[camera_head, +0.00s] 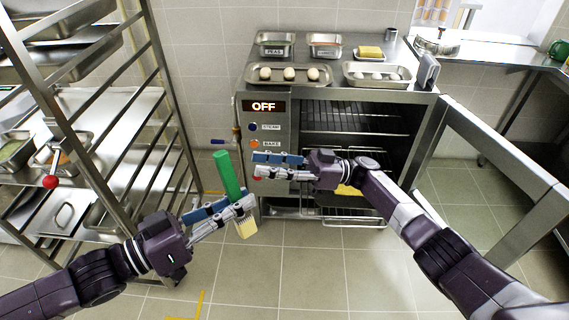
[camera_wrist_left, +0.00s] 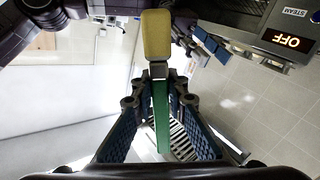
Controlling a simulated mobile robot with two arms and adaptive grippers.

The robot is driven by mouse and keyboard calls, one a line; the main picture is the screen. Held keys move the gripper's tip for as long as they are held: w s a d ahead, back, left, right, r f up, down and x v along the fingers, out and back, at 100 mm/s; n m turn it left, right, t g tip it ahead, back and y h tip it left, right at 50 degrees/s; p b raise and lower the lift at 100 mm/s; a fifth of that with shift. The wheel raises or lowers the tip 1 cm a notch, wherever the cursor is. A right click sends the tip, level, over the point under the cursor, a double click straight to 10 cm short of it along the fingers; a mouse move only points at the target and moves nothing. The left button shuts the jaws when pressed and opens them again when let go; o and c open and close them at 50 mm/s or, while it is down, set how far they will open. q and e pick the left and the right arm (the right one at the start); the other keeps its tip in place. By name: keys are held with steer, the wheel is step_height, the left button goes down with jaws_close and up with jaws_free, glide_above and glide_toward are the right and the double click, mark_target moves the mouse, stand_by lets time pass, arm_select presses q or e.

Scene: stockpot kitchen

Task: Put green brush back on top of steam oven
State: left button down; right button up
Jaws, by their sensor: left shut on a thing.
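The green brush (camera_head: 226,172) has a green handle and a pale yellow head. My left gripper (camera_head: 221,212) is shut on it and holds it upright, handle up and head down, in front of the steam oven's left side. In the left wrist view the brush (camera_wrist_left: 157,40) sits between the fingers (camera_wrist_left: 160,110). The steam oven (camera_head: 262,182) stands at the centre with its door open and its display reading OFF. My right gripper (camera_head: 279,166) is in front of the control panel; its two fingers look slightly apart, with nothing clearly seen between them.
On the oven top are a tray of eggs (camera_head: 290,83), another tray (camera_head: 377,84), a PEAS pan (camera_head: 274,51), a second labelled pan (camera_head: 326,53) and a yellow sponge (camera_head: 369,52). A metal rack (camera_head: 110,120) stands left; the open oven door (camera_head: 500,150) extends right.

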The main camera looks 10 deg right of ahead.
mark_target(239, 189)
steer(key=s+d+r+n+g+h, duration=0.3)
steer(key=s+r+n+g+h, duration=0.15)
steer(key=s+r+g, duration=0.35)
steer(key=shift+g+h, duration=0.25)
steer(key=shift+g, duration=0.05)
steer(key=x, duration=0.4)
steer(key=f+x, duration=0.1)
steer(key=x, duration=0.6)
steer(key=shift+w+a+f, duration=0.1)
steer(key=shift+a+f, duration=0.25)
steer(key=shift+a, duration=0.05)
steer(key=shift+c, duration=0.5)
jaws_close()
arm_select(q)
steer(key=c, duration=1.8)
jaws_free()
steer(key=shift+c, duration=0.2)
